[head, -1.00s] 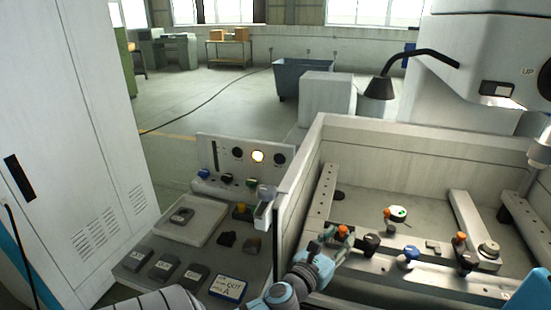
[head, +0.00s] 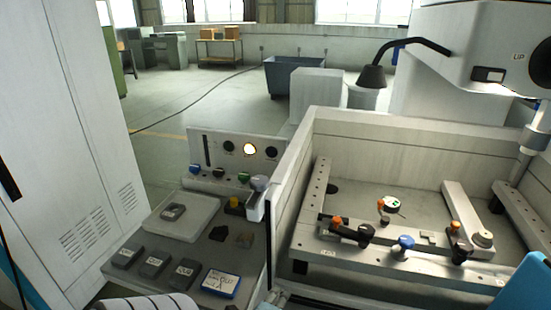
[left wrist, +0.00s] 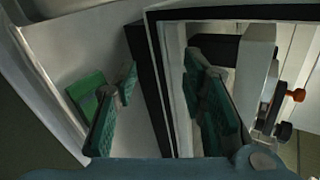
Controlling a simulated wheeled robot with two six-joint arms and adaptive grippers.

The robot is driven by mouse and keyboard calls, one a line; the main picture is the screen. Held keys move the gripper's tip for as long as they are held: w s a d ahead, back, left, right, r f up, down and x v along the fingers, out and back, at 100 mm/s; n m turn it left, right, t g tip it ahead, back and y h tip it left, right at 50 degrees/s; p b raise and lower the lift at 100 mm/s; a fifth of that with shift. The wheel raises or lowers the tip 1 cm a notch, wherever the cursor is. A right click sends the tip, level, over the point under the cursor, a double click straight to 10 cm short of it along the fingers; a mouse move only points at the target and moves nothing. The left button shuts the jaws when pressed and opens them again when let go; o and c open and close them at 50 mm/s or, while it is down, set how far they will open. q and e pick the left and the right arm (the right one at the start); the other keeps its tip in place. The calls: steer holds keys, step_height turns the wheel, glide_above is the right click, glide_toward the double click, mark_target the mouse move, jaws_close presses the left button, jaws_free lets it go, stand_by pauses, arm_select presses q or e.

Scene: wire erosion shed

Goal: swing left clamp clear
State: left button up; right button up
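The left clamp (head: 350,229) sits at the left of the fixture in the tank. Its dark arm runs from an orange knob (head: 337,220) rightward to a black knob (head: 366,233). In the left wrist view an orange knob (left wrist: 295,94) and a black knob (left wrist: 284,131) show at the right edge, seemingly the same clamp. My left gripper (left wrist: 160,98) is open and empty, its green fingers wide apart over the tank's wall edge, away from the clamp. It is outside the head view. My right gripper is out of view.
The tank's left wall (head: 290,195) stands between the control bench and the fixture. A blue knob (head: 405,243) and the right clamp (head: 460,240) lie farther right. A round part (head: 390,204) is behind. A tray (head: 182,216) and dark blocks lie on the bench.

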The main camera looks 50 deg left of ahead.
mark_target(334, 221)
arm_select(q)
steer(key=s+d+f+n+g+h, duration=0.2)
steer(key=s+d+f+n+g, duration=0.1)
steer(key=d+f+n, duration=0.1)
steer(key=shift+s+f+n, duration=0.25)
steer(key=shift+f+n, duration=0.55)
steer(key=shift+n, duration=0.3)
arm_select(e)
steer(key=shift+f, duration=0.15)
arm_select(q)
steer(key=shift+d, duration=0.1)
steer(key=shift+c, duration=0.4)
